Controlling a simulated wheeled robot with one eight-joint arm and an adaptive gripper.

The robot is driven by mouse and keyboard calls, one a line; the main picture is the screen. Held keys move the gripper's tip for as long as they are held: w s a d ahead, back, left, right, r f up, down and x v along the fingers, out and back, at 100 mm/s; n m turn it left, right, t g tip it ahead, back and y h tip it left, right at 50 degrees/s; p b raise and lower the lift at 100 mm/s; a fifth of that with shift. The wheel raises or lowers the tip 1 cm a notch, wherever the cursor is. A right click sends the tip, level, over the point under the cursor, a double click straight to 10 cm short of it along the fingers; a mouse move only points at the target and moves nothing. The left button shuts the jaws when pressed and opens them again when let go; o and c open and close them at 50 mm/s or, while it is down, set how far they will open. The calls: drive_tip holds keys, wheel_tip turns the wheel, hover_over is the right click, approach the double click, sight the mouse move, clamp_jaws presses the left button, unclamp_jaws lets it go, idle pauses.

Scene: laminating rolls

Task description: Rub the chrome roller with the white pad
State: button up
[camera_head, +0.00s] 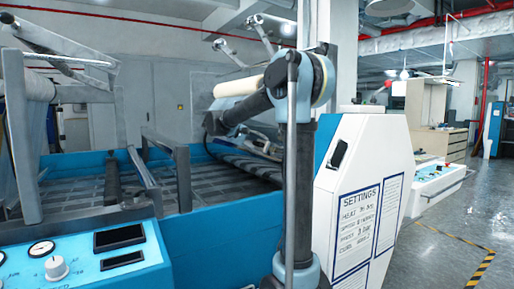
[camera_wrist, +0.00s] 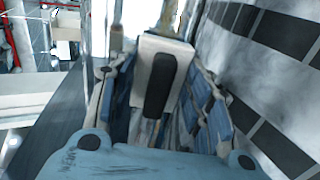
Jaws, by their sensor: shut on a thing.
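In the wrist view, my gripper (camera_wrist: 160,115) is shut on a white block with a dark oblong face, which looks like the white pad (camera_wrist: 141,72). The blue jointed fingers lie on both sides of it. A shiny upright band that may be the chrome roller (camera_wrist: 103,35) stands just left of the pad's far end. I cannot tell whether they touch. In the head view, my arm reaches left over the blue machine. The gripper is small and dark there, and the pad cannot be made out.
A cream roll (camera_head: 238,87) lies above my forearm. The blue machine wall (camera_head: 225,195) and a control panel (camera_head: 85,265) stand in front. A white settings cabinet (camera_head: 360,190) stands close on the right. Open floor (camera_head: 425,260) lies beyond it. A dark-striped grey surface (camera_wrist: 285,130) fills the wrist view's right side.

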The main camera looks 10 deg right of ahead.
sight(265, 146)
drive_tip(key=shift+w+d+f, duration=0.1)
drive_tip(key=shift+d, duration=0.15)
drive_tip(key=shift+s+d, duration=0.25)
drive_tip(key=shift+s, duration=0.5)
drive_tip(key=shift+s+d, duration=0.25)
drive_tip(key=shift+s, duration=0.5)
drive_tip(key=s+d, duration=0.3)
drive_tip(key=s, duration=0.5)
drive_tip(key=shift+s+d, duration=0.15)
drive_tip(key=shift+d, duration=0.2)
drive_tip(key=shift+w+a, duration=0.75)
drive_tip(key=shift+w, duration=1.15)
drive_tip(key=shift+w+a, duration=0.75)
drive_tip(key=shift+w, duration=1.1)
drive_tip(key=shift+w+a, duration=0.75)
drive_tip(key=shift+w, duration=1.15)
